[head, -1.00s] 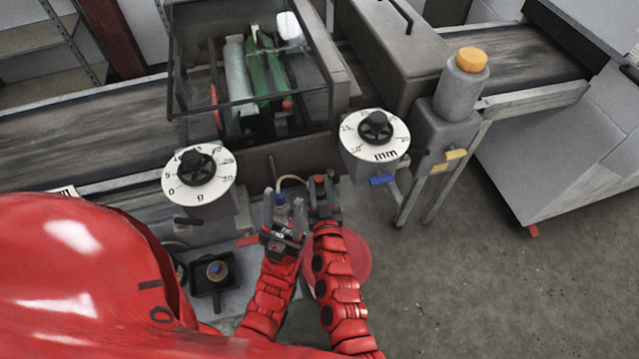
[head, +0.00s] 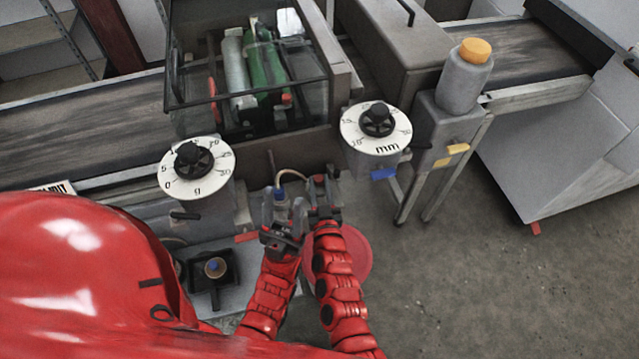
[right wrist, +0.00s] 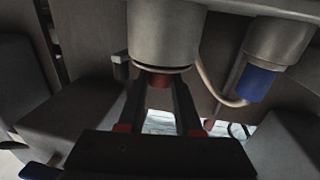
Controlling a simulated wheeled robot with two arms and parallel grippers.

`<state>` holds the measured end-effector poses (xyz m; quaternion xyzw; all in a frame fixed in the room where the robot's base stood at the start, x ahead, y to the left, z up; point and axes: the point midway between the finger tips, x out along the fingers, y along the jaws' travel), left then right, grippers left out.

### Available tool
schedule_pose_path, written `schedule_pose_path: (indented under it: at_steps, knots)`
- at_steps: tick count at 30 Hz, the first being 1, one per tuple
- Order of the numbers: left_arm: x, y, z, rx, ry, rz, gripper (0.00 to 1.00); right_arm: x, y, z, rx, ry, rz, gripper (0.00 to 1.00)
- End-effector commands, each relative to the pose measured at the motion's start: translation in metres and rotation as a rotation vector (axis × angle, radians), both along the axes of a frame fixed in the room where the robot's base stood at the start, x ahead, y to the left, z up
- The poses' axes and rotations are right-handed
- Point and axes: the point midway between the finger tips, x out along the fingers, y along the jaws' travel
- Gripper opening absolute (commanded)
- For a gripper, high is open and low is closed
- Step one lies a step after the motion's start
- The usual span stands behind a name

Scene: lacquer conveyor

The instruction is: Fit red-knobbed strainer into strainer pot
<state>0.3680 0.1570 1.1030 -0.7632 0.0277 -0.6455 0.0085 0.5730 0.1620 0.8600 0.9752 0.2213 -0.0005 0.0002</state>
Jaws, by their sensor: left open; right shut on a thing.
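In the right wrist view my right gripper (right wrist: 160,88) is shut on the red knob (right wrist: 159,80) of the strainer, just under a grey cylindrical pot (right wrist: 165,35). The strainer body is hidden, and I cannot tell how far it sits inside the pot. In the head view my right gripper (head: 324,190) is at the machine's front, below the right dial. My left gripper (head: 281,212) is open beside it. A grey fitting with a blue part (head: 281,194) shows between its fingers; I cannot tell whether they touch.
A second grey cylinder with a blue end (right wrist: 258,84) and a pale hose (right wrist: 215,85) are right of the pot. Dials (head: 197,168) (head: 375,130) stand above the grippers. A black tray (head: 211,278) is lower left. A red disc (head: 352,255) lies below my right arm. Floor at right is clear.

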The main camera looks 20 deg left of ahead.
Motion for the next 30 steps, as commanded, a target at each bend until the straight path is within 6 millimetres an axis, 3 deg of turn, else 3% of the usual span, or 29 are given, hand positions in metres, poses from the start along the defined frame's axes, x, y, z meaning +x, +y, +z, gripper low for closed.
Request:
schedule_pose_path:
  at_steps: [2, 3, 9, 20, 26, 30]
  knots:
    - [0.0, 0.0, -0.003, 0.0, 0.0, 0.0, 0.5, 0.0, 0.0, -0.003, 0.0, 0.0, 0.0, 0.0]
    - [0.0, 0.0, -0.002, 0.0, 0.0, 0.0, 0.5, 0.0, 0.0, -0.002, 0.0, 0.0, 0.0, 0.37]
    - [0.0, 0.0, -0.002, 0.0, 0.0, 0.0, 0.5, 0.0, 0.0, -0.002, 0.0, 0.0, 0.0, 0.68]
    - [0.0, 0.0, -0.003, 0.0, 0.0, 0.0, 0.5, -0.004, -0.002, -0.003, 0.001, 0.0, 0.0, 0.68]
    - [0.0, 0.0, -0.012, 0.0, 0.0, 0.0, 0.5, -0.028, -0.014, -0.006, 0.0, 0.001, -0.001, 0.68]
    - [0.0, 0.0, -0.02, 0.0, 0.0, 0.0, 0.5, -0.056, -0.028, -0.006, -0.001, 0.002, -0.001, 0.68]
